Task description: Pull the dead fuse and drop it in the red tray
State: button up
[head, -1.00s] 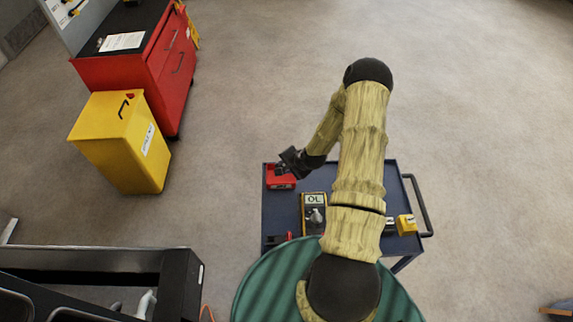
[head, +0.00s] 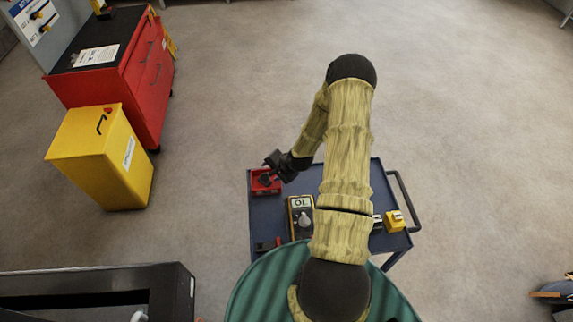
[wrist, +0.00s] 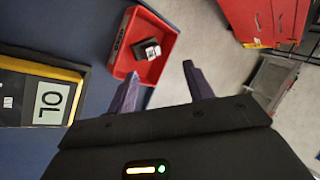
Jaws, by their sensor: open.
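The red tray (head: 275,190) sits at the far left corner of the blue cart top. It shows from above in the wrist view (wrist: 154,71). A small fuse-like piece with a dark body and pale end (wrist: 148,49) lies inside it, touching nothing of mine. My gripper (wrist: 160,85) is open and empty, its two fingers apart. In the head view my gripper (head: 271,168) is over the tray, a little above it. I cannot tell from the frames whether the piece is the dead fuse.
A multimeter (head: 301,217) reading OL lies on the blue cart (head: 270,217). A yellow block (head: 394,221) is at the cart's right, by its handle. A yellow bin (head: 105,160) and a red drawer cabinet (head: 147,85) stand left. The floor beyond the cart is clear.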

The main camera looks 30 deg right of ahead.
jog(key=b+v, duration=0.2)
jog(key=v, duration=1.3)
jog(key=shift+s+r+b, duration=0.2)
jog(key=shift+s+b, duration=0.05)
jog(key=shift+b, duration=0.05)
jog(key=shift+d, duration=0.1)
jog(key=s+a+r+n+g+h+b, duration=0.1)
jog(key=s+a+r+n+g, duration=0.1)
jog(key=s+a+r+n, duration=0.3)
jog(key=s+a+r+n+g+h+b, duration=0.1)
jog(key=s+a+r+n, duration=0.4)
jog(key=a, duration=0.5)
jog(key=r+n+g, duration=0.1)
jog(key=r+n, duration=0.1)
jog(key=n, duration=0.1)
jog(key=shift+a+n, duration=0.25)
jog(key=shift+n, duration=0.05)
